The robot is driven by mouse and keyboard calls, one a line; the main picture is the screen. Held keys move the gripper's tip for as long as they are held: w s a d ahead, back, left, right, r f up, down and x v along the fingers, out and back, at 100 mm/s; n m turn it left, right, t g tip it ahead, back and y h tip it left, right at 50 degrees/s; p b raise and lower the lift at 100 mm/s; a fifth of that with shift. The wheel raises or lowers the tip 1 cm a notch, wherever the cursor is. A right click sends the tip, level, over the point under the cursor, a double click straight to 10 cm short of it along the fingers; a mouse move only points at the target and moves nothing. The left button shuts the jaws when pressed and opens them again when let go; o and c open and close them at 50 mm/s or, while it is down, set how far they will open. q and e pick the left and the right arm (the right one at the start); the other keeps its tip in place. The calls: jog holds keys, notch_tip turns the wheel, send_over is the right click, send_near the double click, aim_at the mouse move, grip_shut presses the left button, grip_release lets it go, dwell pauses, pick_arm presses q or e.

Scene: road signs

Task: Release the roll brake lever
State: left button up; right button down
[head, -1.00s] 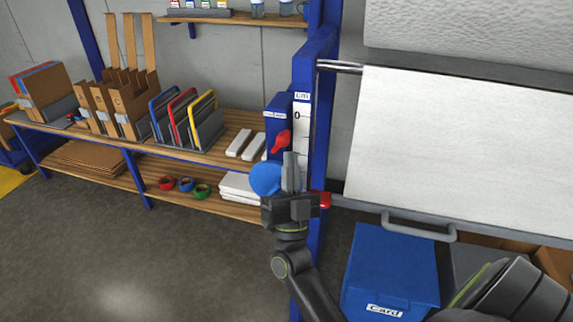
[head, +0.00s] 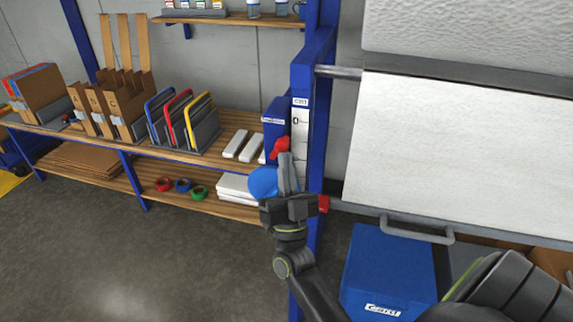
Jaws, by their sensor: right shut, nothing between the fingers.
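A red lever (head: 281,146) sits on the blue post housing, just left of the white scale strip (head: 300,130). Its narrow end points down and left. My right gripper (head: 286,158) is shut and empty, with its fingers pointing up. The fingertips are right below the lever and overlap its lower edge in the picture; I cannot tell if they touch it. A round blue knob (head: 263,183) is just left of the fingers, partly hidden by them. My left gripper is not in view.
A large white sheet (head: 450,160) hangs on the right, with a grey bar handle (head: 418,232) below it. A blue box (head: 388,268) stands under that. A wooden shelf bench (head: 185,153) with folders and tape rolls is at left. The floor at lower left is clear.

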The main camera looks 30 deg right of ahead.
aim_at(270, 155)
jog(key=n+y+p, duration=0.2)
jog(key=n+y, duration=0.1)
jog(key=w+a+r+n+y+p, duration=0.1)
jog(key=n+y+p, duration=0.1)
jog(key=n+y, duration=0.1)
jog(key=w+a+r+n+y+p, duration=0.1)
jog(key=n+y+p, duration=0.1)
jog(key=y, duration=0.1)
jog(key=shift+w+r+n+t, duration=0.2)
jog(key=shift+r+n+t, duration=0.1)
jog(key=shift+n, duration=0.1)
